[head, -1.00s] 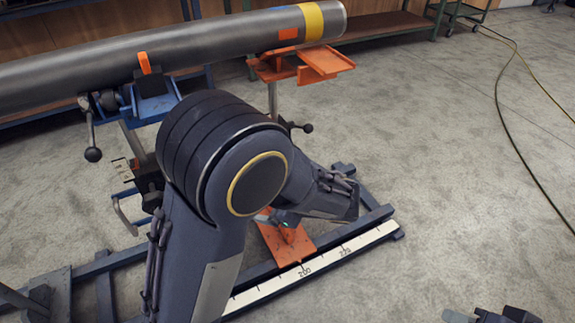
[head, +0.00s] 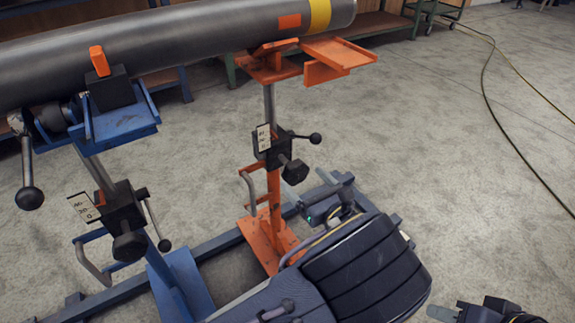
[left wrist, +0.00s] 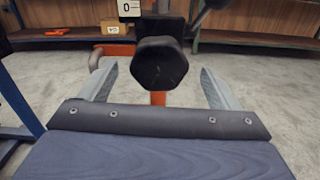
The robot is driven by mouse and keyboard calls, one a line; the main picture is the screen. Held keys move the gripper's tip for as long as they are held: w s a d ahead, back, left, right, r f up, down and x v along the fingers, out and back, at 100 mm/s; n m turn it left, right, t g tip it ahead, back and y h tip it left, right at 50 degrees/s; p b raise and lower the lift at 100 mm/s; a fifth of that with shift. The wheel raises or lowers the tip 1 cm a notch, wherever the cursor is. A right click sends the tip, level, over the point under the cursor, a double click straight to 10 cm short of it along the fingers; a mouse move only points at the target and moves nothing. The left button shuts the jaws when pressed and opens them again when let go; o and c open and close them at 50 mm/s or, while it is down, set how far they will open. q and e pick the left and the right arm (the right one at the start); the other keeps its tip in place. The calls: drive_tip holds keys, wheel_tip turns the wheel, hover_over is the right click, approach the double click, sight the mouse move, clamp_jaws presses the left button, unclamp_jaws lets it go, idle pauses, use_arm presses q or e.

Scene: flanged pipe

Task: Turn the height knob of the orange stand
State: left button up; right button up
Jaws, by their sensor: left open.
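The orange stand (head: 274,190) stands upright under the pipe (head: 180,48). Its height knob (head: 295,172) is a black faceted knob on the black clamp block of the post. A lever with a ball end (head: 315,138) sticks out just above it. My left gripper (head: 326,200) is in front of the stand, below and right of the knob in the head view. In the left wrist view the open fingers (left wrist: 158,66) lie either side of the knob (left wrist: 160,50), with gaps on both sides. My right gripper (head: 468,313) is partly visible at the bottom right; its jaw opening is unclear.
A blue stand (head: 120,122) with its own knob and lever is at the left. The stands sit on a blue floor rail (head: 222,242). The orange side shelf (head: 340,53) juts out to the right. Open floor (head: 440,150) lies right of the stand.

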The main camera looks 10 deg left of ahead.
sight(299, 176)
use_arm(q)
drive_tip(key=b+x, duration=0.1)
drive_tip(key=x, duration=0.4)
drive_tip(key=shift+w+a+f+b, duration=0.1)
drive_tip(key=shift+a+f+b, duration=0.1)
drive_tip(key=shift+b, duration=0.15)
drive_tip(key=shift+w+a+r, duration=0.2)
drive_tip(key=shift+w+a, duration=0.15)
